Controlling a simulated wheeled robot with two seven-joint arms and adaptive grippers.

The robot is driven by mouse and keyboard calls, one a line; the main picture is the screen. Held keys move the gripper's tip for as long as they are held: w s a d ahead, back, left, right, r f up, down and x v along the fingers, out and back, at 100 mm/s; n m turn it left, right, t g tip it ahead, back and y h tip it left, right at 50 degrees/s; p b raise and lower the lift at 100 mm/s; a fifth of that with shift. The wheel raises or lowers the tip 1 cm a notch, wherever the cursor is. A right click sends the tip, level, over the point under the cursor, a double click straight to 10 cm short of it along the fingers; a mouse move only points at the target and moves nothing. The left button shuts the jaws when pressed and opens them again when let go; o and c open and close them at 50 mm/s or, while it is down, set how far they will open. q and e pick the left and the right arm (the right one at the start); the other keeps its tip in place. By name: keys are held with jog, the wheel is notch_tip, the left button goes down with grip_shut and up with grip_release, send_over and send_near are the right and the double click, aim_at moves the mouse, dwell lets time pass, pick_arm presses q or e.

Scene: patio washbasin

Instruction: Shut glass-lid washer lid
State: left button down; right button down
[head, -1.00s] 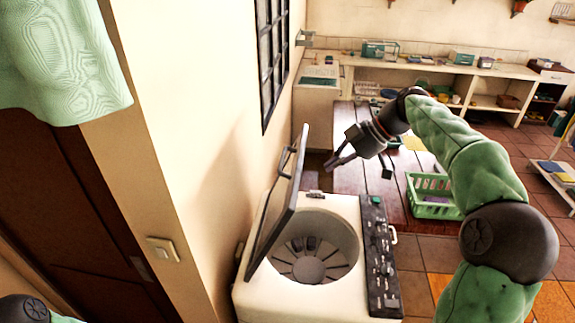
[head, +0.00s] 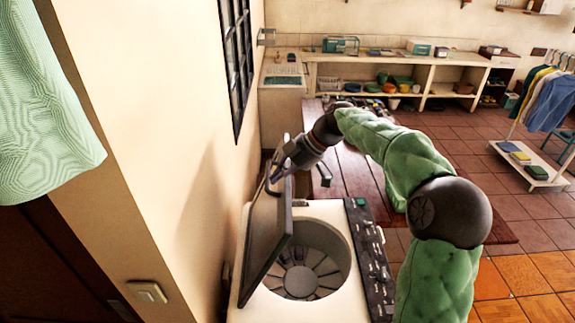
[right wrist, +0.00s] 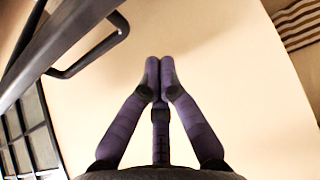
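The washer (head: 325,210) is white, with an open round drum (head: 300,280) and a dark control panel (head: 365,250). Its dark-framed glass lid (head: 262,240) stands raised, tilted near the wall on the drum's left. A bar handle (head: 268,178) sits at the lid's upper edge. My right gripper (head: 277,176) is at this upper edge, by the handle; contact cannot be told. In the right wrist view its purple fingers (right wrist: 160,68) are shut together with nothing between them. The lid frame (right wrist: 60,42) and handle (right wrist: 108,50) show to their left, apart. My left gripper is not in view.
The cream wall (head: 190,150) with a barred window (head: 236,60) runs close behind the lid. A wooden table (head: 350,170) stands beyond the washer, partly behind my right arm. Shelves line the back; tiled floor lies open at right.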

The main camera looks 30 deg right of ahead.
aim_at(283, 197)
jog(key=f+p, duration=0.1)
jog(key=f, duration=0.2)
jog(key=shift+s+d+f+p, duration=0.15)
jog(key=shift+d+f+p, duration=0.05)
jog(key=shift+f+p, duration=0.15)
jog(key=shift+s+d+f, duration=0.1)
jog(key=shift+d+f, duration=0.05)
jog(key=shift+d, duration=0.1)
jog(key=shift+d+f, duration=0.1)
jog(key=shift+f, duration=0.05)
